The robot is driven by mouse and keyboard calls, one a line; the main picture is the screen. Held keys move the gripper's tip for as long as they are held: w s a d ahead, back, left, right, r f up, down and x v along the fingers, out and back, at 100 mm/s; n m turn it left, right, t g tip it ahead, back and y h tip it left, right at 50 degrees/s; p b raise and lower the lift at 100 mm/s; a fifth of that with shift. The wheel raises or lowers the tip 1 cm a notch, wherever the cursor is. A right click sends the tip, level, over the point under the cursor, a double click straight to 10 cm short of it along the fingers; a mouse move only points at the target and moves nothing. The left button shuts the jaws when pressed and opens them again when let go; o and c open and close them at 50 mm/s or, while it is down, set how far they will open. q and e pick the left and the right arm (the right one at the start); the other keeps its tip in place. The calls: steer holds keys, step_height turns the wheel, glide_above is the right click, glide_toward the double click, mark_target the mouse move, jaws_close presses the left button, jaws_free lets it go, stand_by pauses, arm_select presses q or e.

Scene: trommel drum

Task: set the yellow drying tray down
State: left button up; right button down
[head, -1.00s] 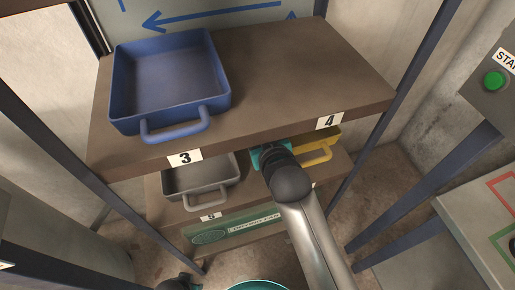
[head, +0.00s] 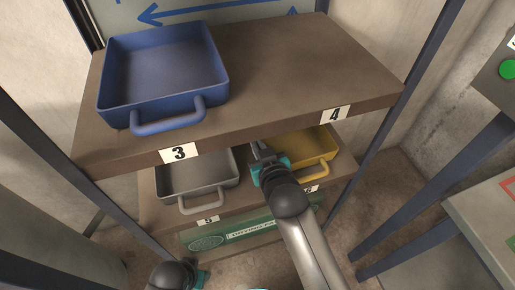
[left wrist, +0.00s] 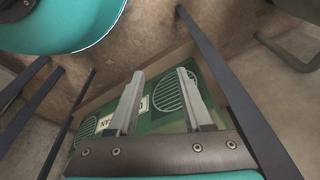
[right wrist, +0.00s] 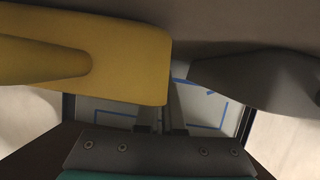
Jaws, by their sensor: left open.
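The yellow drying tray (head: 316,143) is on the lower shelf behind the label 6, its handle to the front. The upper shelf hides its rear. In the right wrist view the tray (right wrist: 130,55) fills the upper left. My right gripper (head: 258,150) is at the tray's left side, between it and the grey tray. Its fingers (right wrist: 162,115) are close together beside the tray's edge, and one is partly hidden by the tray. I cannot tell whether they touch its wall. My left gripper (left wrist: 160,95) is open and empty, in front of the green drying-fan panel.
A grey tray (head: 195,175) stands at left on the lower shelf, a blue tray (head: 165,75) on the upper shelf (head: 290,70). The upper shelf overhangs my right gripper. Dark posts (head: 390,120) flank the rack. The upper shelf's right half is clear.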

arm_select(q)
steer(key=shift+w+d+r, duration=0.1)
steer(key=shift+w+r, duration=0.25)
steer(key=shift+r, duration=0.2)
arm_select(e)
steer(key=shift+w+f, duration=0.15)
steer(key=shift+f, duration=0.1)
steer(key=c, duration=1)
jaws_free()
steer(key=shift+c, duration=0.2)
arm_select(q)
steer(key=shift+r, duration=0.1)
arm_select(e)
steer(key=p+v, duration=0.4)
steer(key=v, duration=0.6)
arm_select(q)
steer(key=s+a+f, duration=0.4)
steer(key=s+f, duration=0.1)
steer(key=f, duration=0.3)
steer(key=shift+s, duration=0.2)
arm_select(e)
steer(key=shift+v, duration=1)
